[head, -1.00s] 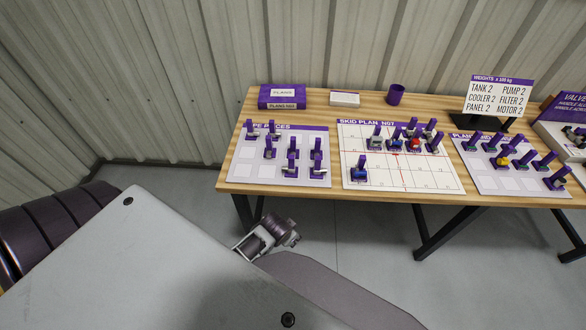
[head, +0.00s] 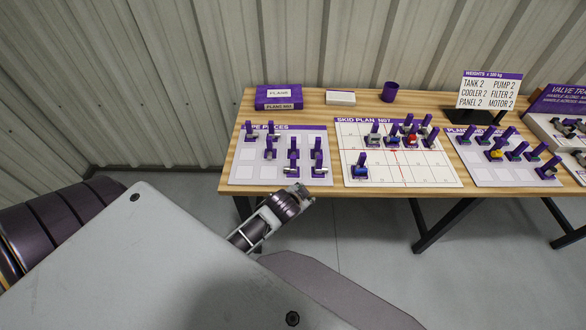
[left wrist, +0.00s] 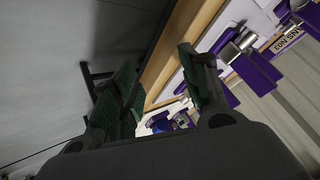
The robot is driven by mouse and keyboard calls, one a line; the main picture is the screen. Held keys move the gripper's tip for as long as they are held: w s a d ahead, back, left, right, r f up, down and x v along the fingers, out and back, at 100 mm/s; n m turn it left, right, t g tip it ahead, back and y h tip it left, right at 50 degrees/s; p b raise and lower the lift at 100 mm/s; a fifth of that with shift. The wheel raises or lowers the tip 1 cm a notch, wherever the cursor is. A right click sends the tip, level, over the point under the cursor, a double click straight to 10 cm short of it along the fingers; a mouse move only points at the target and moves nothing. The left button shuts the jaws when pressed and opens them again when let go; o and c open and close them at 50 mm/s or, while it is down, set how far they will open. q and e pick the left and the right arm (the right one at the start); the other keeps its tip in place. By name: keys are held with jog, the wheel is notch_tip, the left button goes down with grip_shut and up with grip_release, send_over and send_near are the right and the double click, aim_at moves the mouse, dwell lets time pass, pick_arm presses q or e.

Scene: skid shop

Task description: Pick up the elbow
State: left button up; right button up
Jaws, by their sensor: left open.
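The pipe pieces board (head: 240,172) lies at the left of the table, a white sheet with a purple heading. Several grey metal pipe pieces with purple upright handles stand on it; they are too small in the head view to tell which one is the elbow. My left gripper (head: 304,192) is at the board's front edge, near the front right piece (head: 318,168). In the left wrist view my left gripper (left wrist: 155,58) is open, with nothing between its dark fingers. Purple-handled metal pieces (left wrist: 238,45) show beyond the right finger. My right gripper is out of view.
The wooden table (head: 300,112) also holds the skid plan board (head: 430,175) and another board (head: 485,177) with handled models. A purple box (head: 279,103), a white block (head: 340,98), a purple cup (head: 390,92) and a weights sign (head: 488,90) stand behind. Floor in front is clear.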

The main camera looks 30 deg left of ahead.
pick_arm(q)
jog(key=w+d+r+m+t+h, duration=0.1)
jog(key=w+d+r+m+t, duration=0.3)
jog(key=r, duration=1)
jog(key=w+a+r+m+t+h, duration=0.1)
jog(key=w+r+m+t, duration=0.35)
jog(key=r, duration=0.85)
jog(key=w+d+r+m+t+h, duration=0.3)
jog(key=d+r+m+h, duration=0.6)
jog(key=s+d+m+g+h, duration=0.3)
jog(key=d+m+g+h, duration=0.45)
jog(key=m, duration=0.65)
jog(key=s+a+f+m+g+y, duration=0.1)
jog(key=a+f+m+g+y, duration=0.2)
jog(key=f+m+g, duration=0.3)
jog(key=a+f+m+g+y, duration=0.25)
jog(key=f+m+g, duration=0.2)
jog(key=f, duration=0.35)
jog(key=a+f+m+g+y, duration=0.1)
jog(key=a+y, duration=1)
jog(key=a, duration=1.3)
jog(key=shift+a+f+g+y+p, duration=0.2)
jog(key=shift+f+g+y+p, duration=0.2)
jog(key=shift+f, duration=0.4)
jog(key=shift+w+f, duration=0.1)
